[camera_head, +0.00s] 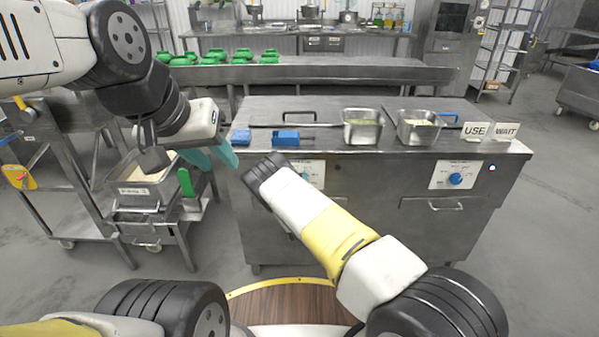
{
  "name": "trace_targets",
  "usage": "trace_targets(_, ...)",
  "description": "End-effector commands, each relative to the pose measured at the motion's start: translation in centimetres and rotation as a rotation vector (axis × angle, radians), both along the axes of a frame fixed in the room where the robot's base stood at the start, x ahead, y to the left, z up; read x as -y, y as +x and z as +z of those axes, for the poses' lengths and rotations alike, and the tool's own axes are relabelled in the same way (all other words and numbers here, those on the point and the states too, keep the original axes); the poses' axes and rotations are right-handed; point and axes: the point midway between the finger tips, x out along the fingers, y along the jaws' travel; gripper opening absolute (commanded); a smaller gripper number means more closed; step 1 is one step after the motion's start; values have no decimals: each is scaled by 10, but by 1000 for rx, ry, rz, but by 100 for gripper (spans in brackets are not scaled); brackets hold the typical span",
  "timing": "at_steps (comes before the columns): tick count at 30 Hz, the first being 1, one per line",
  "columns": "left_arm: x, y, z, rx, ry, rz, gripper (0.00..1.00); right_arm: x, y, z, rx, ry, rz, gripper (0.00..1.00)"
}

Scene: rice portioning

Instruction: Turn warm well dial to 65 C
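A steel counter (420,160) has two white dial panels on its front. The right panel (440,176) carries a round blue dial (456,179); its markings are too small to read. The left panel (316,171) is partly hidden by my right arm, with only a bit of its blue dial (306,176) showing. My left gripper (210,156) has teal fingers that look spread, with nothing seen between them. It is left of the counter, well away from the right dial. My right arm reaches up-left before the counter; its gripper does not show.
Two steel pans (362,127) (418,128) and blue items (285,138) stand on the counter. A rice bin (140,190) and green handle (186,182) are at left. Green bowls (208,60) sit behind.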

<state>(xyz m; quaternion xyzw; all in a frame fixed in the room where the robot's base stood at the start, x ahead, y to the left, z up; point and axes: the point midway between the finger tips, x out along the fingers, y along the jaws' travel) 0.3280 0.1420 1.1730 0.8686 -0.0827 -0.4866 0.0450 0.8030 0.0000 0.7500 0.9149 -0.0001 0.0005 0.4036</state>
Motion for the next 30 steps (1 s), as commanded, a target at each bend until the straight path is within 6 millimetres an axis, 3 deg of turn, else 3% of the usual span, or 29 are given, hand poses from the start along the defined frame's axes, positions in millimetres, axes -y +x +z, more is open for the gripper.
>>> trace_targets(30,0,0,0,0,0,0,36,2,-1,-2,-4,916,-4,6)
